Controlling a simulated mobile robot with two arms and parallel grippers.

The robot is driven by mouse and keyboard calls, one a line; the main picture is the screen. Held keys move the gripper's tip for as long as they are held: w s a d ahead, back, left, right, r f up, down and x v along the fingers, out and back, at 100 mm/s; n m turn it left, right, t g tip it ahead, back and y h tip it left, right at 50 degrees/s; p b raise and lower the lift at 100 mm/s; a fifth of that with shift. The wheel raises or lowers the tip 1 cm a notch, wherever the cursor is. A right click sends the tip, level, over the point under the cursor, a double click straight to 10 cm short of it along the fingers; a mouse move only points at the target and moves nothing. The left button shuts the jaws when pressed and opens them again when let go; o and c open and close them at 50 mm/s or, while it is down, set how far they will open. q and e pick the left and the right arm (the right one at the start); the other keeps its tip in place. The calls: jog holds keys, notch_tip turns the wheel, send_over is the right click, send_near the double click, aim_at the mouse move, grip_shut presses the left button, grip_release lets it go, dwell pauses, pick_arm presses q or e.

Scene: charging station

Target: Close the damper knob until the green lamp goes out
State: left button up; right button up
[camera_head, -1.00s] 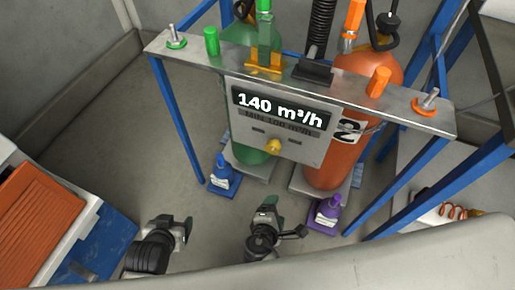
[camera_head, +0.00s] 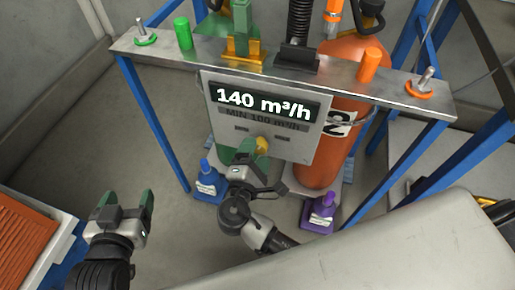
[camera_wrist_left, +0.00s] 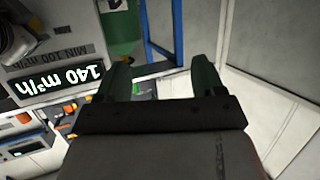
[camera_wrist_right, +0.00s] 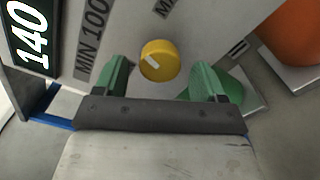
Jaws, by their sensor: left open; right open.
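The yellow damper knob (camera_head: 262,145) sits low on the grey panel (camera_head: 207,110), with a white pointer mark on its face in the right wrist view (camera_wrist_right: 159,60). The panel display (camera_head: 262,104) reads 140 m³/h above the label MIN 100 m³/h. My right gripper (camera_head: 260,167) is open just in front of the knob; in its wrist view the knob lies beyond and between the green fingers, apart from them. My left gripper (camera_head: 128,200) is open and empty, left of the panel. I cannot tell which part is the green lamp; a green upright cylinder (camera_head: 183,33) stands on the top plate.
An orange cylinder (camera_head: 369,65) stands on the metal shelf (camera_head: 335,70). An orange gas bottle (camera_head: 316,165) is behind the panel. A blue frame (camera_head: 153,125) borders the left. Floor on the left is clear.

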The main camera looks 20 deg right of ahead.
jog(key=shift+x, duration=1.05)
pick_arm(q)
jog(key=shift+w+d+r+t+h, duration=0.15)
jog(key=shift+w+r+t+h, duration=0.15)
jog(key=shift+r+t, duration=0.2)
pick_arm(e)
jog(key=c, duration=0.9)
jog(key=shift+r+n+p, duration=0.1)
jog(key=shift+n+p, duration=0.5)
jog(key=shift+p, duration=0.5)
pick_arm(q)
jog(key=s+a+f+g+y+p, duration=0.1)
jog(key=s+a+f+g, duration=0.1)
jog(key=s+f+g, duration=0.2)
jog(key=s+a+f+g+y+p, duration=0.1)
jog(key=s+a+f+g+y, duration=0.1)
jog(key=s+g, duration=0.5)
jog(key=shift+s+a+f+n+g, duration=0.3)
jog(key=shift+s+a+f, duration=0.15)
jog(key=shift+s+f, duration=0.4)
pick_arm(e)
jog(key=shift+n, duration=0.9)
pick_arm(q)
jog(key=shift+w+f, duration=0.1)
pick_arm(e)
jog(key=o, duration=0.9)
